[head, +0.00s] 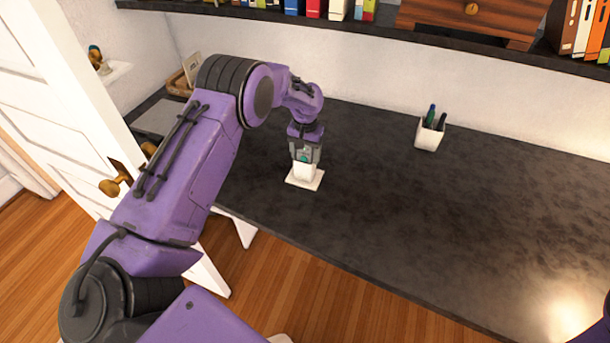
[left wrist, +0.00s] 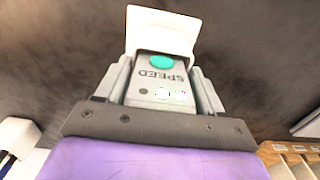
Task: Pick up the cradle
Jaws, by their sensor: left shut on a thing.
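The cradle (head: 304,173) is a small pale thing with a flat white square base, at the left part of the dark desk in the head view. My left gripper (head: 304,160) comes down over it from above and is shut on it. In the left wrist view the white part of the cradle (left wrist: 160,32) shows beyond the fingers. A grey face with a teal round spot and the word SPEED lies between the fingers of my left gripper (left wrist: 162,80). I cannot tell whether the base touches the desk. My right gripper is out of view.
The dark desk (head: 400,210) is clear in its middle and right. A white pen cup (head: 430,134) stands toward the back. A shelf (head: 480,43) with books hangs along the wall. A white door (head: 70,110) with brass knobs is at the left.

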